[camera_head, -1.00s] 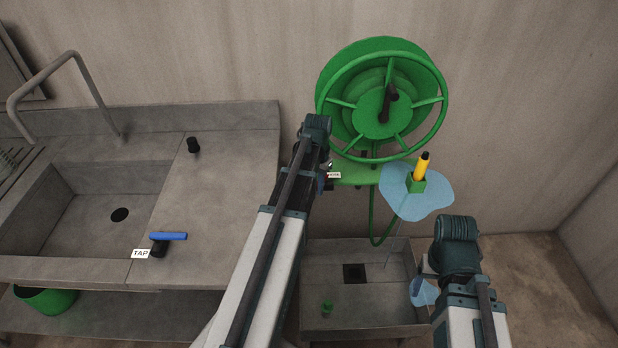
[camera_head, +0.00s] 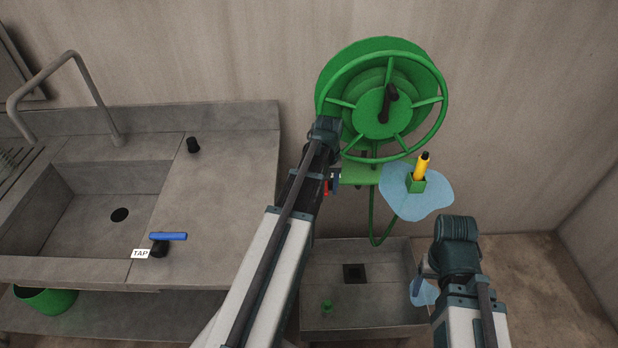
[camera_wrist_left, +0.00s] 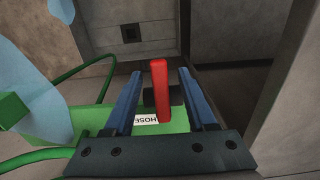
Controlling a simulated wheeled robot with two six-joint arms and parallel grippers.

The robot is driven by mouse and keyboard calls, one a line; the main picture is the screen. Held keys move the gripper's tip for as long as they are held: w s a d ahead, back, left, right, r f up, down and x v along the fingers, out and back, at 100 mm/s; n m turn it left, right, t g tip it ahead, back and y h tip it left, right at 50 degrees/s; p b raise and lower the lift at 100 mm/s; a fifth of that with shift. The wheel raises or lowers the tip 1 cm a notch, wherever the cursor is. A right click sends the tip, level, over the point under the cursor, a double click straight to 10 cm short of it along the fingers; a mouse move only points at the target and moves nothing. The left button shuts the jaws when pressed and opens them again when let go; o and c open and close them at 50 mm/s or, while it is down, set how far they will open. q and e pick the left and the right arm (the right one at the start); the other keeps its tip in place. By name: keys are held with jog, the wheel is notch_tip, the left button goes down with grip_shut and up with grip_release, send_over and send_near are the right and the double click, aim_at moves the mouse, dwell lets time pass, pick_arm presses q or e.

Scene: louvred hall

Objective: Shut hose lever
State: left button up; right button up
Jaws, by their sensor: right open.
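The red hose lever (camera_wrist_left: 160,90) stands out from a dark pivot beside a white HOSE label (camera_wrist_left: 146,119) on the green bracket (camera_wrist_left: 90,122). In the left wrist view my left gripper (camera_wrist_left: 159,74) is open, its blue fingers on either side of the lever with gaps showing. In the head view my left gripper (camera_head: 334,180) is at the bracket's left end. Only a sliver of the lever (camera_head: 327,187) shows there, and the label is hidden. My right gripper (camera_head: 424,268) is open at lower right, partly hidden by its wrist, away from the lever.
A green hose reel (camera_head: 380,98) is on the wall above the bracket. A yellow nozzle (camera_head: 421,167) sits in a green holder by a pale blue sheet-like patch (camera_head: 415,203). A low basin (camera_head: 345,305) is below. A blue tap lever (camera_head: 168,236) is on the left counter (camera_head: 225,190).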

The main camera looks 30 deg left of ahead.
aim_at(325, 187)
pick_arm(q)
notch_tip(325, 187, up, 7)
jog(key=p, duration=0.7)
pick_arm(e)
notch_tip(325, 187, up, 7)
pick_arm(q)
jog(key=shift+r, duration=0.1)
pick_arm(e)
jog(key=shift+r, duration=0.1)
